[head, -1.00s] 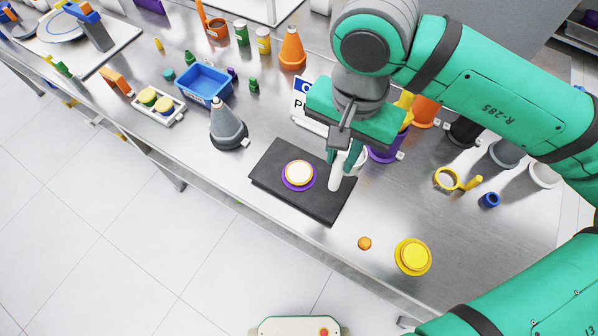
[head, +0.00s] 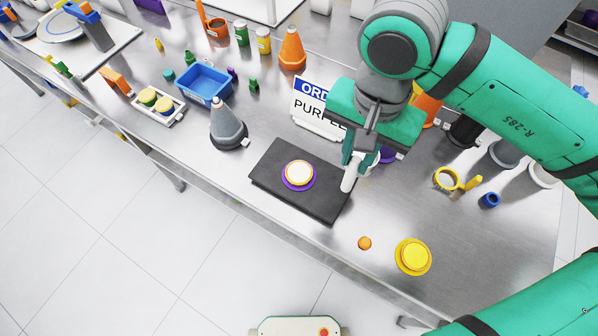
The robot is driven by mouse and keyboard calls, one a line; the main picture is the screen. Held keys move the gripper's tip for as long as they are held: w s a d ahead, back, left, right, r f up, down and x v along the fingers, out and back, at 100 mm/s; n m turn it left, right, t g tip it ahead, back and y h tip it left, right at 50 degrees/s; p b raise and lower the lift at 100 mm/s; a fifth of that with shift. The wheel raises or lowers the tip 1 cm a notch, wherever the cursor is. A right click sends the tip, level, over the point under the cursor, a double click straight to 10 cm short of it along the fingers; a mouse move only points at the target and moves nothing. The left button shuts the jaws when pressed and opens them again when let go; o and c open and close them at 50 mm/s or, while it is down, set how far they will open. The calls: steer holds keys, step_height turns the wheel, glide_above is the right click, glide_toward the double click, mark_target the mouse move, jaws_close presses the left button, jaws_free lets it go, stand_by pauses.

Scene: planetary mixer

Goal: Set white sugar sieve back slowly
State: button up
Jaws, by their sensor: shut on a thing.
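The white sugar sieve (head: 348,183) shows mostly as a white handle below my gripper (head: 360,163). My gripper is shut on the sieve and holds it at the right edge of the dark board. Most of the sieve's bowl is hidden behind the fingers. I cannot tell whether the sieve touches the table. A purple plate with a round, white-topped cake (head: 298,173) sits on the dark board (head: 276,154), left of my gripper.
An order sign (head: 311,100) stands behind, left of my gripper. A yellow sieve (head: 447,179), a blue cup (head: 489,200) and several containers stand to the right. A yellow plate (head: 412,257) and small orange piece (head: 364,243) lie in front. A grey cone (head: 227,127) stands left.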

steer(key=shift+s+d, duration=0.15)
steer(key=shift+d, duration=0.95)
steer(key=shift+s+d, duration=0.1)
steer(key=shift+d, duration=1.1)
steer(key=shift+s+d, duration=0.15)
steer(key=shift+d, duration=0.9)
steer(key=shift+s+d, duration=0.15)
steer(key=shift+d, duration=0.95)
steer(key=shift+s+d, duration=0.15)
steer(key=shift+d, duration=0.9)
steer(key=shift+s+d, duration=0.1)
steer(key=shift+d, duration=0.9)
step_height(320, 180, down, 12)
steer(key=shift+f, duration=0.2)
steer(key=shift+s+f, duration=0.1)
steer(key=shift+f, duration=0.45)
